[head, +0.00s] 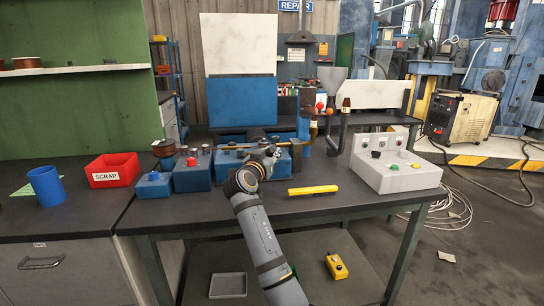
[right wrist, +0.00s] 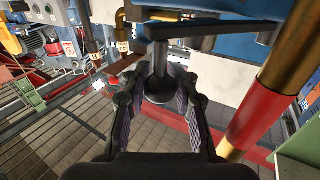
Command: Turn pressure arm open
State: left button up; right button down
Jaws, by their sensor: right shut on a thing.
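My right gripper (head: 272,153) reaches over the workbench to the blue bending machine (head: 225,162). In the right wrist view its two fingers (right wrist: 160,88) are closed around a dark grey knob (right wrist: 159,72), with one finger on each side. The knob joins a flat dark bar (right wrist: 215,30), which looks like the pressure arm and runs off to the right. In the head view my gripper hides the knob and much of the bar. My left gripper is not in view.
A yellow tool (head: 313,190) lies near the bench's front edge. A control box with buttons (head: 395,180) stands on the right. Blue blocks (head: 192,176), a red scrap bin (head: 112,172) and a blue cup (head: 46,186) are to the left. A lever has a red ball (head: 320,106).

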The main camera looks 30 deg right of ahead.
jog(key=shift+s+a+f, duration=0.1)
jog(key=shift+a+f, duration=0.1)
jog(key=shift+f, duration=0.2)
jog(key=c, duration=1.5)
grip_release()
jog(key=o, duration=0.5)
jog(key=shift+s+a+r, duration=0.1)
jog(key=shift+a+r, duration=0.05)
jog(key=shift+r, duration=0.15)
jog(key=shift+r, duration=0.25)
notch_tip(320, 180, up, 10)
jog(key=shift+f, duration=0.25)
